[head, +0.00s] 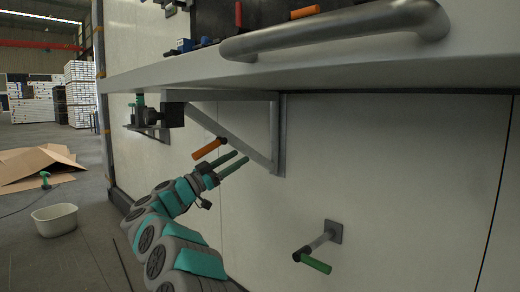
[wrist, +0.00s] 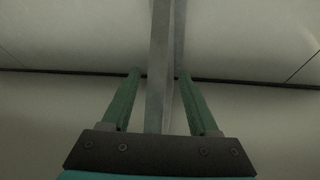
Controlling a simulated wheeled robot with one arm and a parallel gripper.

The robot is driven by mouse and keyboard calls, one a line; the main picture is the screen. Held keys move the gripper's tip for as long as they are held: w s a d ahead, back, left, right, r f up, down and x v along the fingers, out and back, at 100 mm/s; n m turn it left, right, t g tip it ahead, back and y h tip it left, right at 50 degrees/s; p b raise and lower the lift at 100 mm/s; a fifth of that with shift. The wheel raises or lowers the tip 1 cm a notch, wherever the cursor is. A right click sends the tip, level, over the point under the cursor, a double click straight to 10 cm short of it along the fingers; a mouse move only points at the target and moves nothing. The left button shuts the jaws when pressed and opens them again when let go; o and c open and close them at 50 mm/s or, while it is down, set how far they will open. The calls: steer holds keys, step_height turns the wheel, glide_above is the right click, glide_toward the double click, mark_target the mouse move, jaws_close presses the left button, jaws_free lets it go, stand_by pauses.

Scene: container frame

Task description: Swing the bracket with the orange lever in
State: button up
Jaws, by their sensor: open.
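The grey metal bracket (head: 276,130) stands out from the white wall panel under the shelf, with a top arm, an upright and a diagonal strut. The orange lever (head: 208,149) meets the diagonal strut at a dark joint. My gripper (head: 242,156) is open, its two green fingers pointing up and right, just right of and below the lever, near the strut. In the wrist view my gripper (wrist: 158,71) has a grey metal bar (wrist: 160,60) running between its parted fingers. I cannot tell whether either finger touches it. The orange lever is not seen in the wrist view.
The shelf (head: 300,72) with a thick grey rail (head: 335,30) lies above my arm. A green-handled lever (head: 315,264) sticks out of the wall at lower right. Another bracket (head: 148,131) is at left. A white tub (head: 55,219) and cardboard (head: 35,165) lie on the floor.

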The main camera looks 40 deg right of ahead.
steer(key=shift+x, duration=3.95)
steer(key=shift+s, duration=0.15)
steer(key=shift+c, duration=0.3)
jaws_close()
